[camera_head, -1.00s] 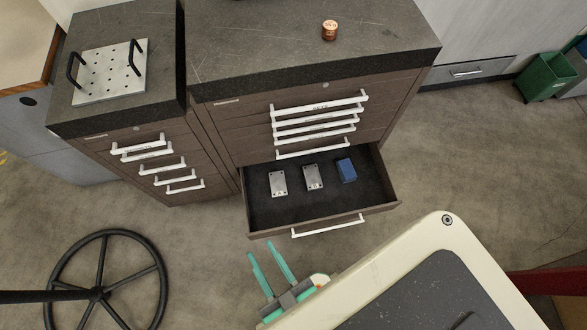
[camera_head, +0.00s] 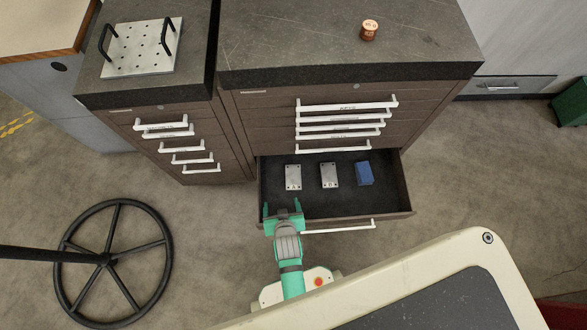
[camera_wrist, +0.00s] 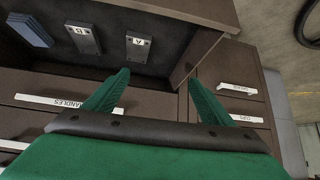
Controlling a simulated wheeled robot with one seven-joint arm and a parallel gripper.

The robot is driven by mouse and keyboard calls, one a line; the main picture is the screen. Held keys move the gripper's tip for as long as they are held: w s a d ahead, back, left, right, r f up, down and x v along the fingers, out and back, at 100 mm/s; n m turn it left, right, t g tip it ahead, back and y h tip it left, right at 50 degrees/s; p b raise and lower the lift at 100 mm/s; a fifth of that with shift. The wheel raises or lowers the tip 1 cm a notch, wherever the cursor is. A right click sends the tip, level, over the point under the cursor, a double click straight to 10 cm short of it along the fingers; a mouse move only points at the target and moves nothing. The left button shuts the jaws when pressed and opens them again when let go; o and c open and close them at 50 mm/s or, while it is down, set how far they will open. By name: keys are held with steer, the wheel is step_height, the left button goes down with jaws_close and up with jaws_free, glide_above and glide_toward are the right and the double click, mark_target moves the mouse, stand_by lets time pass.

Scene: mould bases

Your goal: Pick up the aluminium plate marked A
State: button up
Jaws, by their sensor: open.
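The aluminium plate marked A (camera_head: 293,177) lies in the open drawer (camera_head: 335,208), leftmost of three pieces in the head view. It is a small silver block with dark holes near its corners. In the wrist view the plate A (camera_wrist: 139,46) lies beyond the fingertips, with its letter visible. My gripper (camera_head: 282,206) is open and empty at the drawer's front edge, a little nearer than plate A and apart from it. In the wrist view its two green fingers (camera_wrist: 158,76) point towards the drawer.
A similar plate, apparently marked B (camera_wrist: 84,39), and a blue block (camera_head: 364,173) lie to the right of A in the head view. The drawer's walls surround them. A copper-coloured spool (camera_head: 369,29) and a perforated plate with black handles (camera_head: 141,48) stand on the cabinet tops.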

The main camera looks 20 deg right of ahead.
steer(key=w+d+f+g, duration=0.3)
steer(key=w+d+f, duration=0.15)
steer(key=w, duration=0.25)
steer(key=m+g, duration=0.1)
steer(key=g, duration=0.1)
glide_toward(293, 177)
steer(key=shift+x, duration=4.15)
steer(key=shift+s+d, duration=0.1)
steer(key=c, duration=1.4)
steer(key=shift+c, duration=0.9)
steer(key=shift+r, duration=0.2)
